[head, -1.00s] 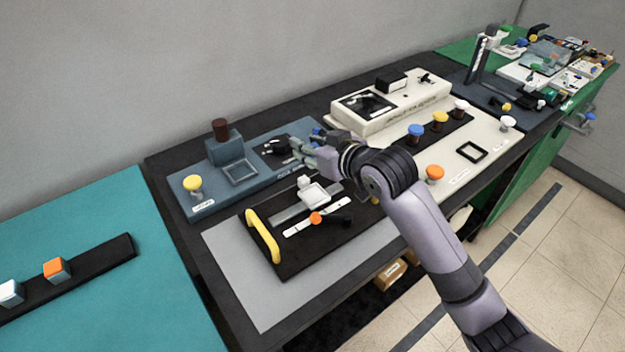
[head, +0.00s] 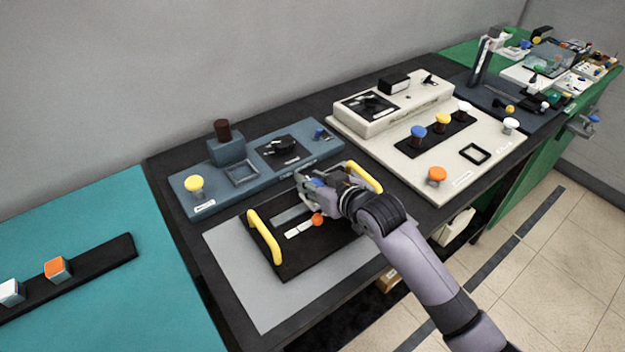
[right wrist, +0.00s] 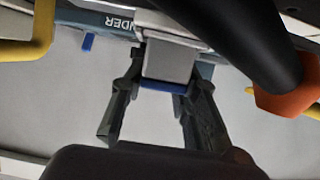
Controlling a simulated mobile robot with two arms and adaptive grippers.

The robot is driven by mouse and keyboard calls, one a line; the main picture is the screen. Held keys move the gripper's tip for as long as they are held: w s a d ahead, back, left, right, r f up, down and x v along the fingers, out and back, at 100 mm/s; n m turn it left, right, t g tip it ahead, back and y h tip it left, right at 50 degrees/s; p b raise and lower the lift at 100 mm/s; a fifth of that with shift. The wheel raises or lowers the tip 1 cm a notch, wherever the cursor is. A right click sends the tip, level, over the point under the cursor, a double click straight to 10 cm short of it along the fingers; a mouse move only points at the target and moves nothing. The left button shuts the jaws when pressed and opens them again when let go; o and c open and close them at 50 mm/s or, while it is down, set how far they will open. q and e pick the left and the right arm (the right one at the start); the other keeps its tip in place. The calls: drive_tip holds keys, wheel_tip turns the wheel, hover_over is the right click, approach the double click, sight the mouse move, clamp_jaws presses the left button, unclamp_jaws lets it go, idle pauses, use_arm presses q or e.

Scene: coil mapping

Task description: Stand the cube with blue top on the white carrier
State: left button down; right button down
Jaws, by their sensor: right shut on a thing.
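My right gripper (head: 308,180) is shut on a small pale cube with a blue top (head: 317,183). In the right wrist view, the cube (right wrist: 168,62) sits between the two dark fingers (right wrist: 160,98), its blue side edge towards the palm. The gripper is over the black board with yellow handles. The white carrier on this board's rail is mostly hidden behind the gripper in the head view. A white part shows just beyond the cube in the wrist view; I cannot tell whether the cube touches it. My left gripper is not in view.
The black board (head: 290,258) has yellow handles (head: 263,238) and an orange knob (head: 317,219) close to my gripper. A blue-grey panel (head: 215,190) with a yellow knob lies behind. An orange-topped cube (head: 57,269) stands on a black strip at left. Grey mat in front is clear.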

drive_tip(key=shift+f, duration=0.15)
drive_tip(key=c, duration=1.4)
unclamp_jaws()
drive_tip(key=shift+c, duration=0.2)
drive_tip(key=shift+o, duration=1)
drive_tip(key=shift+r, duration=0.3)
drive_tip(key=v, duration=1.2)
